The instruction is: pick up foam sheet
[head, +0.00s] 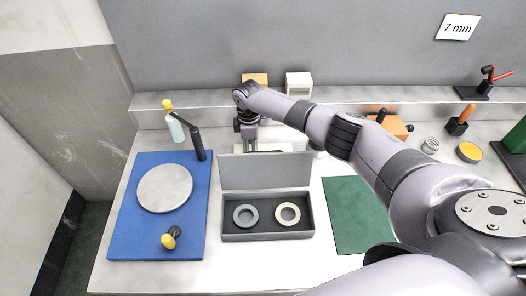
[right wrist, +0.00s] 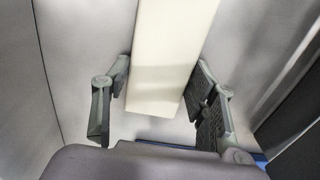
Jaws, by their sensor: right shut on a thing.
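The foam sheet appears to be the cream slab (right wrist: 170,50) between the fingers in the right wrist view. In the head view a pale strip (head: 272,147) of it shows behind the raised lid of the grey box, its lower part hidden. My right gripper (right wrist: 160,84) is shut on the slab, with one finger on each side. In the head view my right gripper (head: 247,136) is small and partly hidden at the back of the bench. My left gripper is in neither view.
An open grey box (head: 268,236) holds a grey ring (head: 245,208) and a cream ring (head: 288,206). A blue mat (head: 128,222) with a round plate (head: 165,180) lies left. A green mat (head: 350,225) lies right. Small blocks stand on the back ledge.

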